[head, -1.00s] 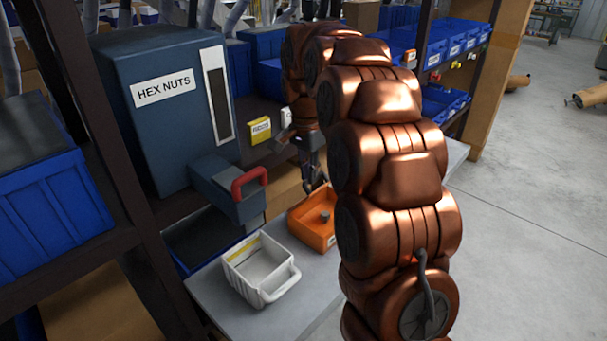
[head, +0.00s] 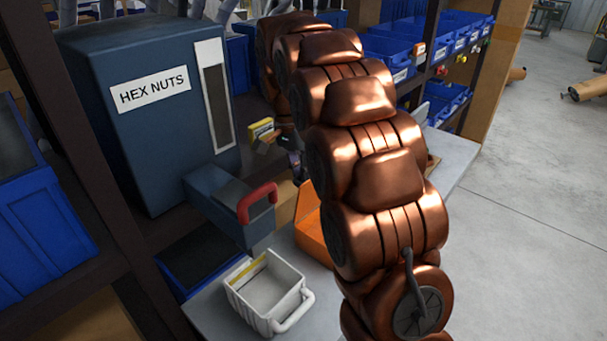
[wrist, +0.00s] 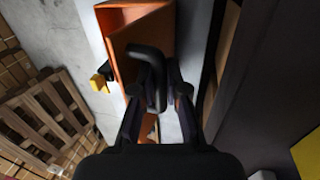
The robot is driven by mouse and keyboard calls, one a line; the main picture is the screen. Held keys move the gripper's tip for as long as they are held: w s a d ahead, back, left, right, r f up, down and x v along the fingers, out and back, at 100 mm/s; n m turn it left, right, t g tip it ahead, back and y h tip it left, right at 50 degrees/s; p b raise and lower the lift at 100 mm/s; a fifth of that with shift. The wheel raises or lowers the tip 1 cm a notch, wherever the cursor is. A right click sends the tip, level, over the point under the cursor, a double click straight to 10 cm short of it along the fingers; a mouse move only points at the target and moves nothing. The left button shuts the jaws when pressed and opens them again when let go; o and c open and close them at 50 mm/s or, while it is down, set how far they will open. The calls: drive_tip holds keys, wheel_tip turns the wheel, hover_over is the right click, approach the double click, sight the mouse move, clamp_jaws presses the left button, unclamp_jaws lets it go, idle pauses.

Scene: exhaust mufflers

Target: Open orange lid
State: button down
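The orange box (wrist: 116,66) stands on the grey bench. In the wrist view, its flat orange lid (wrist: 138,42) appears at an angle to the box, with a dark gap along one edge. A dark curved handle (wrist: 151,62) rises in front of the lid. My gripper (wrist: 155,88) has its fingers apart, on either side of the handle. I cannot tell whether either finger touches it. In the head view, the orange box (head: 314,238) is partly hidden by my arm, which also covers most of my gripper.
A white bin (head: 268,290) with a handle stands on the bench (head: 212,312) near the box. A blue hex nuts dispenser (head: 150,125) with a red handle (head: 257,200) is at left. Blue bins (head: 390,50) fill the shelves behind. Open floor (head: 530,200) lies at right.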

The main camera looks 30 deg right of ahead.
drive_tip(key=shift+w+a+r, duration=0.2)
drive_tip(key=shift+a+r, duration=0.15)
drive_tip(key=shift+r, duration=0.25)
